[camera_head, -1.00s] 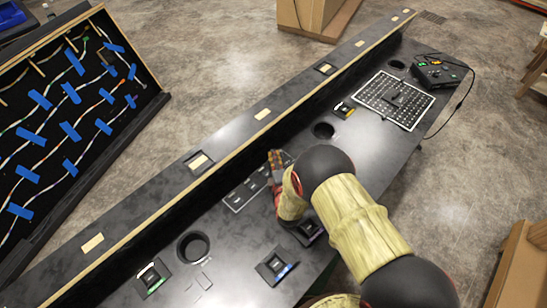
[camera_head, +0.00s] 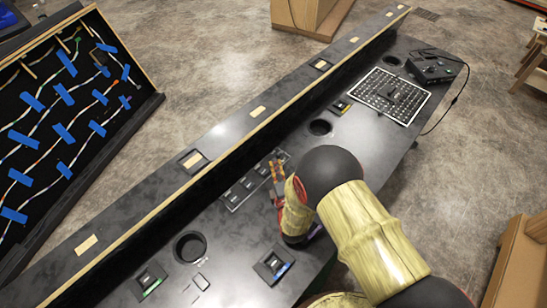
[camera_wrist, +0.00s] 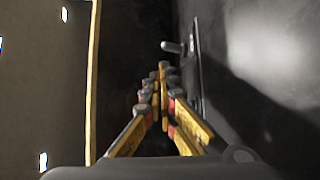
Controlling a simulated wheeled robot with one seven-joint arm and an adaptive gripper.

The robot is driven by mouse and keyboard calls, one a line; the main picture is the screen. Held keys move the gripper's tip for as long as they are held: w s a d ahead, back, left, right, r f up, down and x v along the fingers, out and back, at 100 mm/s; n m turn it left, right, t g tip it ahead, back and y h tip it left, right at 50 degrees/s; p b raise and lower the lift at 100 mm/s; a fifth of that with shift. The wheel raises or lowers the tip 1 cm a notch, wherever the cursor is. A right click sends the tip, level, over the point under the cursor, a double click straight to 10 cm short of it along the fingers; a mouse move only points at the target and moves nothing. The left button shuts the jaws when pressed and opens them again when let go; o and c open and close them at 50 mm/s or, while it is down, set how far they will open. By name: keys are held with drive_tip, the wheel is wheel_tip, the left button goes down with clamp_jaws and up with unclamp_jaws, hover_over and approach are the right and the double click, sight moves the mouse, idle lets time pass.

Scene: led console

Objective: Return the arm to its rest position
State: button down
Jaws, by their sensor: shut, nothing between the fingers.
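My gripper (camera_head: 277,170) is low over the black console (camera_head: 232,226), just right of a small panel with several dark switches (camera_head: 247,186). Its fingers are shut with nothing between them. In the wrist view the closed fingertips (camera_wrist: 163,72) meet near the middle, over dark surface. A grey lever or knob (camera_wrist: 172,47) on a raised dark strip stands just beyond and right of the tips; I cannot tell if they touch. My arm reaches in from the lower right of the head view and hides part of the console.
A wood-edged ledge (camera_head: 258,112) runs along the console's back. Round holes (camera_head: 190,247) and small modules (camera_head: 273,265) dot the top. A perforated plate (camera_head: 390,95) and a black control box (camera_head: 431,68) sit at the far end. A wiring board (camera_head: 70,110) stands left.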

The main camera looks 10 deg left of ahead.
drive_tip(key=shift+v, duration=0.85)
